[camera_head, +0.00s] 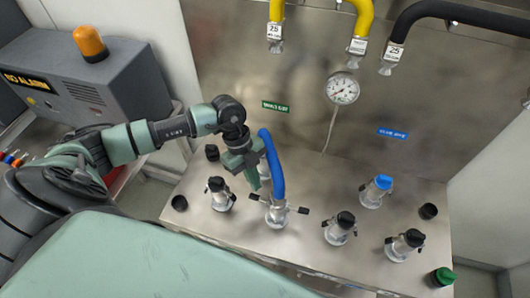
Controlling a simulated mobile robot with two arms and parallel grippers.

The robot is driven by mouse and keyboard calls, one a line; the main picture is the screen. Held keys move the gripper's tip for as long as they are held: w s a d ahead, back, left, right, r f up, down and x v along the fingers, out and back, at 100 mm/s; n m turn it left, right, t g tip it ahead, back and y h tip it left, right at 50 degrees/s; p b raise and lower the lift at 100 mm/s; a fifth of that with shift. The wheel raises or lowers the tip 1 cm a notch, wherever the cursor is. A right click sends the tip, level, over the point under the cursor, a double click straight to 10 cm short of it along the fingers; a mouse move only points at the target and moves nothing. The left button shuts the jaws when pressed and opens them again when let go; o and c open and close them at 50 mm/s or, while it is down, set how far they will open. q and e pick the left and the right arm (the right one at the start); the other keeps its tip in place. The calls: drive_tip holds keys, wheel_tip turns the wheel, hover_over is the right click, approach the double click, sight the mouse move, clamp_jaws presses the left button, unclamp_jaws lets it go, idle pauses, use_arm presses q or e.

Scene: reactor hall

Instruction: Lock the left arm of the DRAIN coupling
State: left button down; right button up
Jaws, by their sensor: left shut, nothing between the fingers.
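A metal coupling (276,215) stands on the steel bench with a blue hose (271,160) coming out of its top. It has two dark-tipped side arms, a left arm (254,197) and a right arm (302,210), and both stick outward. I cannot read a DRAIN label on it. My left gripper (252,186) is shut and empty. It points down just left of the blue hose, close above the left arm; I cannot tell whether it touches the arm or the hose. My right gripper is not in view.
Black-capped fittings stand left (220,194) and right (340,228) of the coupling, with another (405,244) farther right. A blue-capped fitting (376,190) is behind. A green cap (442,277) is at the front right. A gauge (343,88) hangs on the back panel.

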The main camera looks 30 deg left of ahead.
sight(251, 196)
use_arm(q)
drive_tip(key=shift+s+a, duration=0.2)
drive_tip(key=shift+s, duration=0.3)
drive_tip(key=shift+f, duration=0.3)
drive_tip(key=shift+w+f, duration=0.25)
drive_tip(key=shift+f, duration=0.5)
drive_tip(key=shift+w+f, duration=0.1)
drive_tip(key=shift+f, duration=0.25)
drive_tip(key=shift+s+f+b, duration=0.2)
drive_tip(key=shift+f+b, duration=0.3)
drive_tip(key=shift+f, duration=0.3)
wheel_tip(251, 196, down, 3)
drive_tip(key=shift+w+r+b, duration=0.1)
drive_tip(key=shift+r+b, duration=0.05)
drive_tip(key=shift+b, duration=1)
wheel_tip(251, 196, down, 2)
drive_tip(key=shift+b, duration=1.1)
drive_tip(key=shift+x, duration=0.85)
drive_tip(key=shift+a+r+p, duration=0.45)
drive_tip(key=shift+a+r, duration=0.15)
drive_tip(key=shift+r, duration=0.15)
wheel_tip(251, 196, up, 6)
drive_tip(key=p, duration=0.4)
drive_tip(key=shift+p, duration=0.4)
